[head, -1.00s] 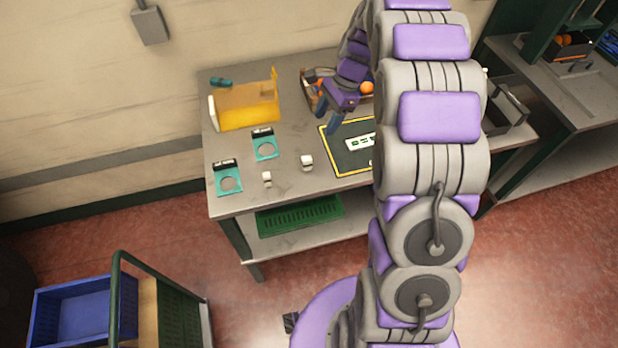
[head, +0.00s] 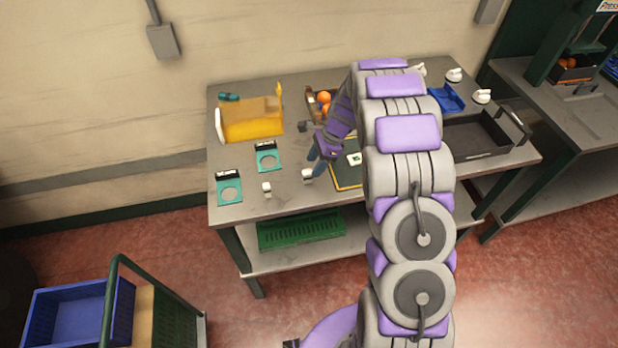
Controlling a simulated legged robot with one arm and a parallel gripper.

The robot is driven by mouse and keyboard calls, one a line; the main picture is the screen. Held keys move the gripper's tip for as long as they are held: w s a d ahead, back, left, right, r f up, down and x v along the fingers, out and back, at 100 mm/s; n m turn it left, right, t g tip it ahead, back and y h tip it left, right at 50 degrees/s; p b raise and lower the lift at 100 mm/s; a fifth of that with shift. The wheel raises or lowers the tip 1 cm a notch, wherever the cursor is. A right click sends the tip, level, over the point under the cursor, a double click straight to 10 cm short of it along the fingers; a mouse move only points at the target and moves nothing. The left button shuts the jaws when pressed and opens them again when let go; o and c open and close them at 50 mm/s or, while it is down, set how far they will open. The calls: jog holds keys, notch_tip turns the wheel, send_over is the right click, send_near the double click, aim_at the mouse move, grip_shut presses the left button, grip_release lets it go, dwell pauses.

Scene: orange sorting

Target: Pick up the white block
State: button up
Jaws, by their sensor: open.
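Two small white blocks stand near the table's front edge in the head view: one white block (head: 307,174) and, to its left, another white block (head: 267,189). My gripper (head: 314,166) is open, with its fingers pointing down right beside the right-hand white block. In this view the fingers partly overlap that block's right side. I cannot tell whether they touch it or are around it.
Two teal holders with round openings (head: 229,190) (head: 267,157) lie to the left. A yellow translucent bin (head: 250,124) stands behind them. A dark mat with a yellow border (head: 347,177) is right of my gripper, partly hidden by my arm. A black tray (head: 478,140) is further right.

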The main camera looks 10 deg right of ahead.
aim_at(308, 171)
jog(key=shift+a+f, duration=0.15)
jog(key=shift+f, duration=0.3)
jog(key=shift+a+f, duration=0.3)
jog(key=shift+a, duration=0.2)
jog(key=x, duration=0.2)
jog(key=b+x, duration=0.1)
jog(key=x, duration=0.1)
jog(key=shift+s+a, duration=0.15)
jog(key=shift+a, duration=0.15)
jog(key=shift+f, duration=0.4)
jog(key=shift+d, duration=0.15)
jog(key=shift+c, duration=0.2)
grip_shut()
